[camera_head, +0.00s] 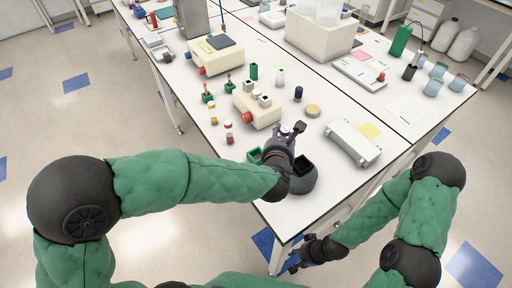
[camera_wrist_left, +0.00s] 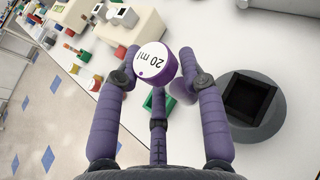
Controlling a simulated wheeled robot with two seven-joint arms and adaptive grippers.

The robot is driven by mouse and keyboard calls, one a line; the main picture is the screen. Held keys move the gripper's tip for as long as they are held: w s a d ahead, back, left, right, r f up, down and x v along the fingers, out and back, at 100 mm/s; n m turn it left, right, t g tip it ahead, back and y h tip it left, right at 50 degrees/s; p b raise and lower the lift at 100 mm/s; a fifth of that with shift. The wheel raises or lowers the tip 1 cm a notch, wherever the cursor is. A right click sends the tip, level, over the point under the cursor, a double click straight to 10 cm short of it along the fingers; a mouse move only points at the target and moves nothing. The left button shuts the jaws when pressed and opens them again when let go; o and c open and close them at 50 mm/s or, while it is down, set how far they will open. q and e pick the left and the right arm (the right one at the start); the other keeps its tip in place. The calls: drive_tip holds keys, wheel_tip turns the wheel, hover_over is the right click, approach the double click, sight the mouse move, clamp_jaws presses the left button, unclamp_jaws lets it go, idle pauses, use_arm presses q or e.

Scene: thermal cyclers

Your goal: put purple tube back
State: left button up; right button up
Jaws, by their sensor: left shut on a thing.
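The purple tube (camera_wrist_left: 150,66) shows its white cap top marked "20 ml" and purple rim in the left wrist view. My left gripper (camera_wrist_left: 157,78) has its three fingers closed around it. In the head view the tube (camera_head: 285,129) shows only as a small purple and white patch at the left gripper (camera_head: 286,136), above the table's near end. The fingers hide most of its body. A green holder (camera_head: 254,155) stands on the table just beside and below the left gripper, partly hidden. My right gripper (camera_head: 293,260) is low, off the table's near edge; its fingers are too small to judge.
A dark grey round device with a square well (camera_wrist_left: 250,98) stands close right of the left gripper.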

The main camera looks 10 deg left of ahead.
use_arm(q)
drive_tip(key=shift+w+a+f+b, duration=0.7)
drive_tip(key=shift+a+f, duration=0.75)
drive_tip(key=shift+f, duration=0.4)
drive_tip(key=shift+w+a+f+b, duration=0.7)
drive_tip(key=shift+a+f, duration=0.75)
drive_tip(key=shift+f, duration=0.45)
drive_tip(key=shift+w+a+f+b, duration=0.7)
drive_tip(key=shift+a+f, duration=0.75)
drive_tip(key=shift+f, duration=0.4)
drive_tip(key=shift+f+b, duration=0.2)
drive_tip(key=shift+b, duration=0.15)
drive_tip(key=o, duration=0.9)
